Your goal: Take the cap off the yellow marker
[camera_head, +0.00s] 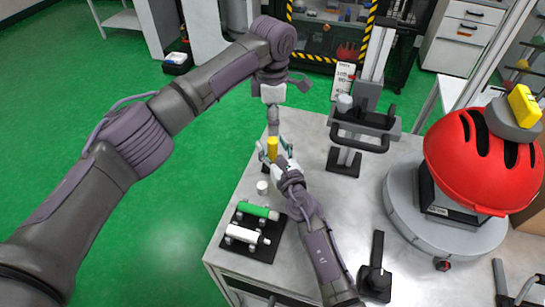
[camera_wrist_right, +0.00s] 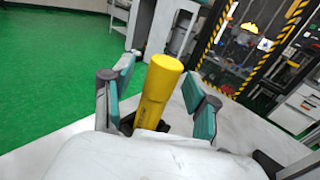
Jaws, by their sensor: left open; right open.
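The yellow marker (camera_head: 272,147) is between the fingers of my right gripper (camera_head: 274,151) near the table's left edge. In the right wrist view the yellow marker (camera_wrist_right: 158,92) rises between the spread teal fingers of my right gripper (camera_wrist_right: 160,78), with gaps on both sides.
A black rack (camera_head: 262,252) holds a green marker (camera_head: 257,210) and a white marker (camera_head: 243,233). A small white cylinder (camera_head: 262,187) stands beside it. A black stand (camera_head: 343,162) is behind right. A red helmet (camera_head: 470,160) fills the right. Bare table (camera_head: 345,205) lies between.

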